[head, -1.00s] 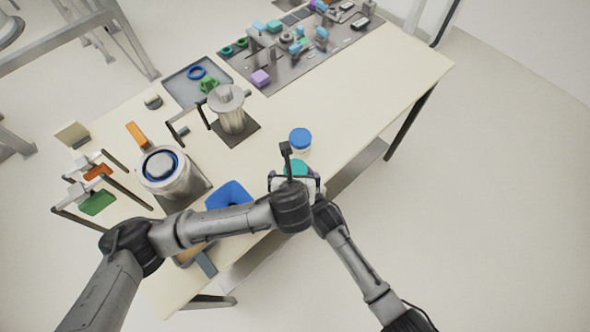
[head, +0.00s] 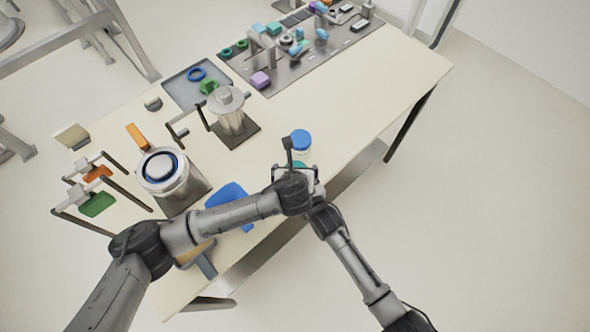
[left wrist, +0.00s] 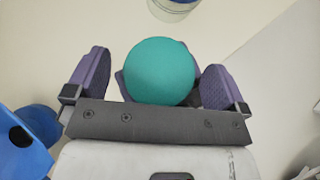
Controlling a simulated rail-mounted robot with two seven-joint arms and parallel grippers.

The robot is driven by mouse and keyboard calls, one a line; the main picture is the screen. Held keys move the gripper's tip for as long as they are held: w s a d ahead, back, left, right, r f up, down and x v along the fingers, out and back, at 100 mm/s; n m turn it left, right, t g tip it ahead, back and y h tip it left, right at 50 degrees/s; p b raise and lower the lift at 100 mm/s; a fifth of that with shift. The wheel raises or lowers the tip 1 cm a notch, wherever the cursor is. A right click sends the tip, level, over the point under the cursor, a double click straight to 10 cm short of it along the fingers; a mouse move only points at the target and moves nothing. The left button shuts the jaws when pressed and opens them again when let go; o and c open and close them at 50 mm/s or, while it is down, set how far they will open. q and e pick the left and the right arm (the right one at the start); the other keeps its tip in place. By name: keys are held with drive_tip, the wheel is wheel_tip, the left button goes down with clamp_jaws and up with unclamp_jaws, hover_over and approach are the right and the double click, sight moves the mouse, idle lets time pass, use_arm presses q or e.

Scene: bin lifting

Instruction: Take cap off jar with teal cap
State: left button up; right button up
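The teal cap (left wrist: 160,72) fills the middle of the left wrist view, round and seen from above. In the head view only a sliver of the teal cap (head: 299,165) shows. My left gripper (left wrist: 154,82) is open, with its purple fingers on either side of the cap and a gap on each side. In the head view my left gripper (head: 296,172) is over the cap at the table's near edge. The jar body is hidden. My right arm reaches the same spot from the lower right; its fingers are mostly hidden, with purple parts showing behind the cap.
A blue-capped jar (head: 301,141) stands just beyond the grippers. A blue bin (head: 229,200) is to the left, under my left forearm. A metal pot (head: 163,172) and a metal canister (head: 229,110) stand farther left. The table's right part (head: 400,85) is clear.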

use_arm(q)
drive_tip(key=c, duration=1)
drive_tip(key=shift+c, duration=0.2)
drive_tip(key=shift+r, duration=0.2)
drive_tip(key=shift+r, duration=0.95)
drive_tip(key=shift+r, duration=0.1)
drive_tip(key=shift+r, duration=1.9)
use_arm(e)
drive_tip(key=o, duration=1.3)
